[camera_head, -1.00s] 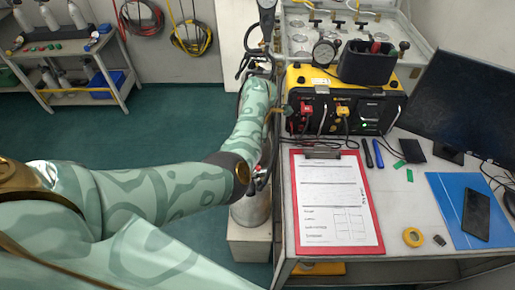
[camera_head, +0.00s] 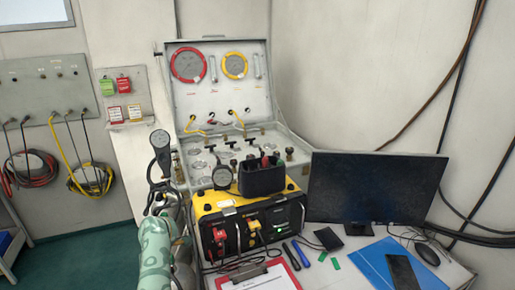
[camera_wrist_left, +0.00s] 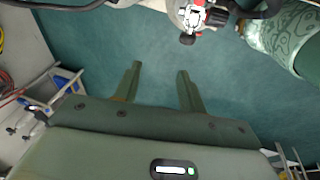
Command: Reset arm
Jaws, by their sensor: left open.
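My left gripper (camera_wrist_left: 160,70) is open in the left wrist view, its two fingers apart with nothing between them. Teal floor lies beyond the fingers. A patterned green arm section of mine (camera_head: 155,258) shows low in the head view, left of the yellow and black panel box (camera_head: 245,220). I cannot make out the left gripper's fingers in the head view. My right gripper is in neither view.
An open grey case with gauges (camera_head: 215,75) stands behind the panel box. A monitor (camera_head: 372,190), blue mat (camera_head: 380,262) and clipboard (camera_head: 262,277) are on the table. Hoses hang on the left wall. A red-and-white fitting (camera_wrist_left: 195,15) appears beyond the fingers in the wrist view.

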